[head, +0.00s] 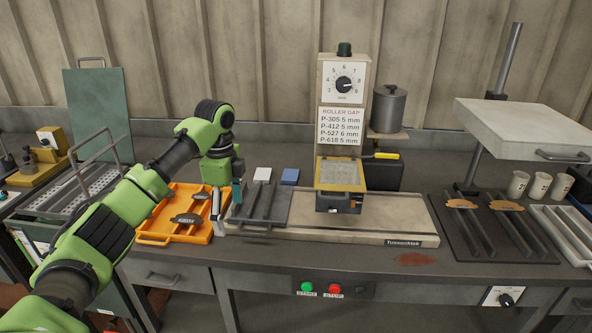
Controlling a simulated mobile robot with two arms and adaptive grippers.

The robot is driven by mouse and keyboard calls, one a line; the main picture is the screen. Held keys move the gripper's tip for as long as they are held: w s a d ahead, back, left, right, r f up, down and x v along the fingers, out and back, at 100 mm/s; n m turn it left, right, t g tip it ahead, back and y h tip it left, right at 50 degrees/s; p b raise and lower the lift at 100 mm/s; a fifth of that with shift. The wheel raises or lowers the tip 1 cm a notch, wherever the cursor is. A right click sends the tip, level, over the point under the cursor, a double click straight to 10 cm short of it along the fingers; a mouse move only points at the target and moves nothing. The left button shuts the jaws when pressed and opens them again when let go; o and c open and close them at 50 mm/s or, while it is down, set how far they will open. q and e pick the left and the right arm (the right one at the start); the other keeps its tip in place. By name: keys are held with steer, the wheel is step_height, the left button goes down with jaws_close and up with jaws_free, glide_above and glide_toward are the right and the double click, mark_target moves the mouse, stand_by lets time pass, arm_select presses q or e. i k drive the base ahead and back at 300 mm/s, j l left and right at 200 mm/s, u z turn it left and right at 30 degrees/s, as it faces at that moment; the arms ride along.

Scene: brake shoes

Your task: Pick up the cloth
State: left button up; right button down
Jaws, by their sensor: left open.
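A small flat blue piece (290,176) lies at the back of the bench, left of the roller machine; it looks like a folded cloth, but it is too small to be sure. My left gripper (228,208) points down over the bench, between the orange tray and the dark grooved plate. It is open with nothing seen between its fingers, and it is to the left of the blue piece and nearer the front, apart from it. My right gripper is out of view.
A white scraper-like piece (262,174) lies beside the blue piece, at the dark grooved plate (246,219). The orange tray (152,239) holds dark parts. The roller machine (340,188) stands to the right. A reddish-brown stain (415,259) marks the bench front.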

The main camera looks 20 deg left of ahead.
mark_target(290, 176)
steer(key=i, duration=1.45)
